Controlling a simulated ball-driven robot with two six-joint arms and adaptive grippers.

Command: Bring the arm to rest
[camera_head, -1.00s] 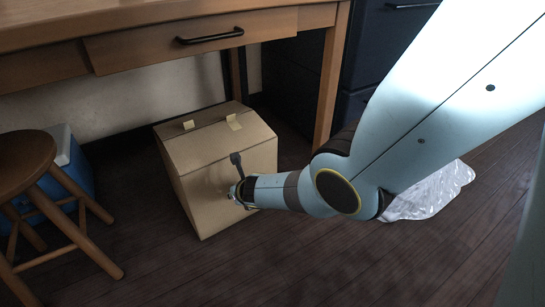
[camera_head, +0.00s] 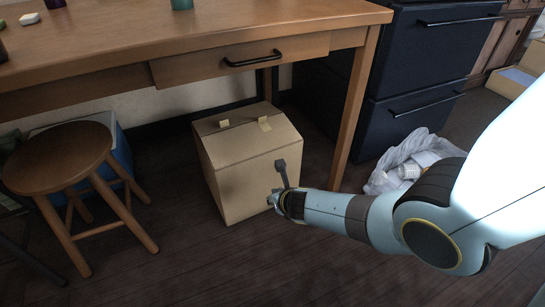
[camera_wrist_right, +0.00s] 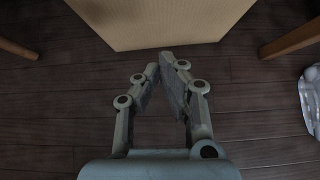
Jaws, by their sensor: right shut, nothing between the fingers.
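My right arm comes in from the right in the head view. Its gripper (camera_head: 271,198) is small there and sits low in front of the cardboard box's right side. In the right wrist view the gripper (camera_wrist_right: 160,62) has its fingertips drawn close together, with nothing held between them. The fingers point at the lower edge of the cardboard box (camera_head: 243,172), which also shows in the right wrist view (camera_wrist_right: 160,22). Whether the fingertips touch the box cannot be told. My left gripper is not in view.
A wooden desk (camera_head: 120,50) with a drawer stands over the box. A round stool (camera_head: 60,155) and a blue cooler (camera_head: 119,150) are at the left. A dark cabinet (camera_head: 415,70) and a clear plastic bag (camera_head: 385,178) are at the right. The floor in front is clear.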

